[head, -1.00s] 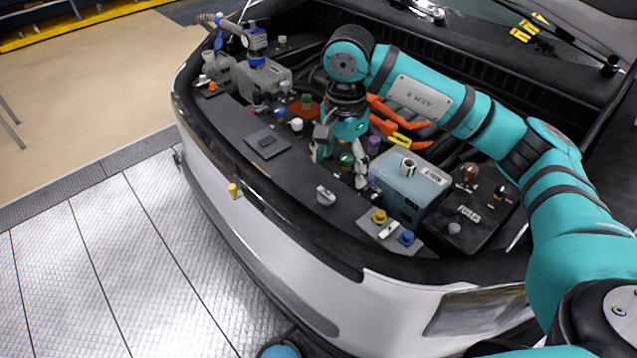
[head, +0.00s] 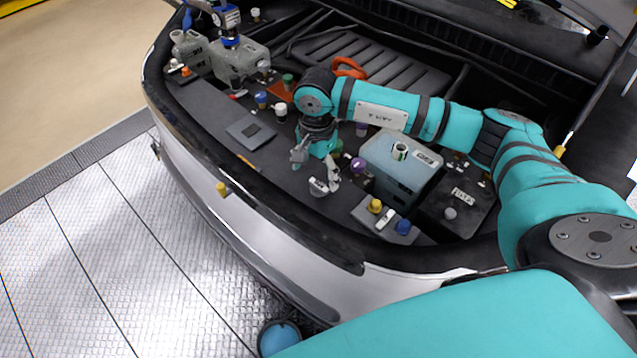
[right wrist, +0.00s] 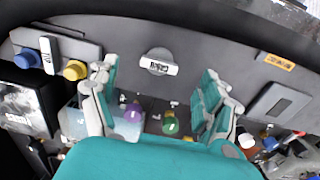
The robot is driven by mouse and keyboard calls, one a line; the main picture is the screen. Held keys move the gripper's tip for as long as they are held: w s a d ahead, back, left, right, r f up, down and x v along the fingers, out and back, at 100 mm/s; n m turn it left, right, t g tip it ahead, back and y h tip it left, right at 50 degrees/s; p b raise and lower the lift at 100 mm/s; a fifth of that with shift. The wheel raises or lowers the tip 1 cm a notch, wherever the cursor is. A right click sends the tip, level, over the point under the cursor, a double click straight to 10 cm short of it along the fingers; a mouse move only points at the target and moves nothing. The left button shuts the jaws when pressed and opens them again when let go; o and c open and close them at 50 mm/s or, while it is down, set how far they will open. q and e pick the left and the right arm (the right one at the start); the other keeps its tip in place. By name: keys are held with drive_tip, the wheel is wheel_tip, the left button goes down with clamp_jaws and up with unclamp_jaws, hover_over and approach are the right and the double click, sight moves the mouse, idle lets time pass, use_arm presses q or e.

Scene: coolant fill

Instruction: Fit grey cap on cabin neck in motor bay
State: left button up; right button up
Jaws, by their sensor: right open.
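A grey cap (head: 318,187) with a white label sits on the dark deck at the front of the motor bay. It also shows in the right wrist view (right wrist: 158,62), ahead of the fingers and in the gap between them. My right gripper (head: 316,168) is open and empty, pointing down just behind the cap. Its fingers (right wrist: 160,78) stand wide apart in the right wrist view. An open neck (head: 400,151) with a white collar stands on a blue-grey tank (head: 393,178) to the right. I cannot read whether it is the cabin neck. My left gripper is out of view.
A yellow cap (head: 375,205) and a blue cap (head: 403,227) stand on a grey plate to the right. Purple (right wrist: 133,114) and green (right wrist: 170,125) caps are near my right fingers. A flat grey plate (head: 250,131) lies left. A fuse box (head: 455,208) stands right.

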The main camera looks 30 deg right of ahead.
sight(319, 184)
drive_tip(key=shift+f+p, duration=0.45)
drive_tip(key=shift+f, duration=0.4)
drive_tip(key=f, duration=0.1)
drive_tip(key=f+p, duration=0.1)
drive_tip(key=f, duration=0.1)
drive_tip(key=shift+w+d+f+p, duration=0.2)
drive_tip(key=shift+d+f+p, duration=0.15)
drive_tip(key=shift+p, duration=0.05)
drive_tip(key=shift+f, duration=0.45)
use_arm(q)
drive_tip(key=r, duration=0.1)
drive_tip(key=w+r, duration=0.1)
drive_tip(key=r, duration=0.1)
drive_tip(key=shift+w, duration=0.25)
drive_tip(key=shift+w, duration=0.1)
use_arm(e)
drive_tip(key=c, duration=1.2)
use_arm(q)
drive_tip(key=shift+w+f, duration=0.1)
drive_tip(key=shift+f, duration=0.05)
use_arm(e)
drive_tip(key=shift+r, duration=0.15)
